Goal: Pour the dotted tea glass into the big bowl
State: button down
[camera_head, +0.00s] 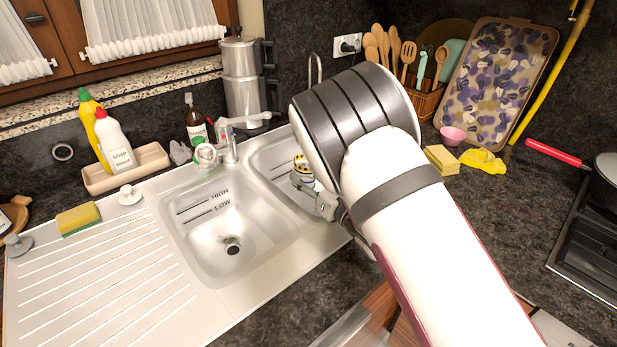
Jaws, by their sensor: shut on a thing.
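My gripper (306,187) is over the right sink bowl (268,160), partly hidden behind my arm. It is shut on a small item with a yellow and dark pattern (301,164), which looks like the dotted tea glass. The item is small in view, so its tilt and contents cannot be told. The big bowl (262,238) of the sink is to the left of the gripper. It has HIGH and LOW lines on its wall and a dark drain with a little greenish matter by it.
The tap (231,148) stands behind the sink, left of my gripper. A tray (128,172) with bottles is at the back left. A sponge (78,219) lies on the ribbed drainboard (100,275).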

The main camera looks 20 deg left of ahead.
jog(key=shift+w+d+f+n, duration=0.1)
jog(key=shift+w+d+n, duration=0.1)
jog(key=shift+n, duration=0.7)
jog(key=shift+r+p, duration=1.2)
jog(key=shift+r, duration=0.75)
jog(key=shift+s, duration=0.1)
